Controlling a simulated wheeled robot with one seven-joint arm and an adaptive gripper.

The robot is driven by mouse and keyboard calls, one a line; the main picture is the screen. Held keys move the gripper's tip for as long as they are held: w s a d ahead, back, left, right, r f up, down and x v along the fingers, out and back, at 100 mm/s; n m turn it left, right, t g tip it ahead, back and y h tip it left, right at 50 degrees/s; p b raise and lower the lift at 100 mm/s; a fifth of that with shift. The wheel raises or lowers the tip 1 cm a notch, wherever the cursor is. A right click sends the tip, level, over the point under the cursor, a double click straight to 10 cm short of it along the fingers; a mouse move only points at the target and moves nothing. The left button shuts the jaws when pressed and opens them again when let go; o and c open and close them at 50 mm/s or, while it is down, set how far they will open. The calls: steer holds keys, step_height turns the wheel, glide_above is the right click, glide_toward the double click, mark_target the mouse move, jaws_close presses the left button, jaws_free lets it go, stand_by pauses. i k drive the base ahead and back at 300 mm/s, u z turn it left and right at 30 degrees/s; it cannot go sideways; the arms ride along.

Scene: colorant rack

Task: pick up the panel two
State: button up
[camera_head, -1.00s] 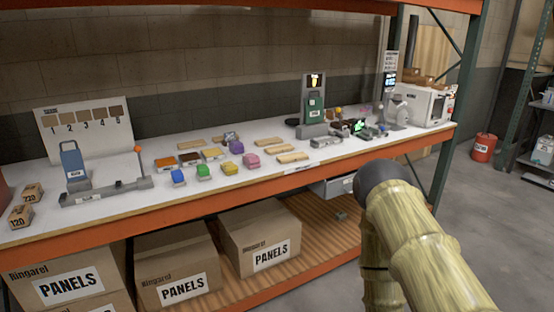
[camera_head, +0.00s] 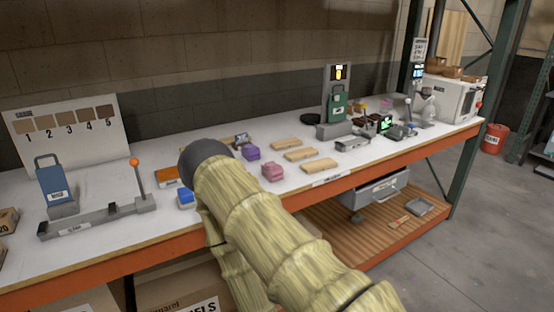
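Three light wooden panels lie flat in a loose row on the white workbench: a far panel (camera_head: 285,144), a middle panel (camera_head: 301,154) and a near panel (camera_head: 320,165). I see no numbers on them, so I cannot tell which is panel two. My arm, in a yellow-green segmented cover, crosses the lower middle of the view, with a dark rounded joint over the bench left of the panels. My gripper is not in view. The arm hides part of the bench and some coloured blocks.
Purple (camera_head: 251,153) and pink (camera_head: 273,171) blocks stand left of the panels. A blue clamp device (camera_head: 56,188) and numbered swatch board (camera_head: 66,132) stand at left. A green device (camera_head: 337,104) stands behind the panels; a white machine (camera_head: 451,98) is far right.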

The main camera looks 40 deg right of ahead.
mark_target(312, 167)
steer(key=z, duration=0.2)
steer(key=i, duration=0.85)
steer(key=z, duration=0.55)
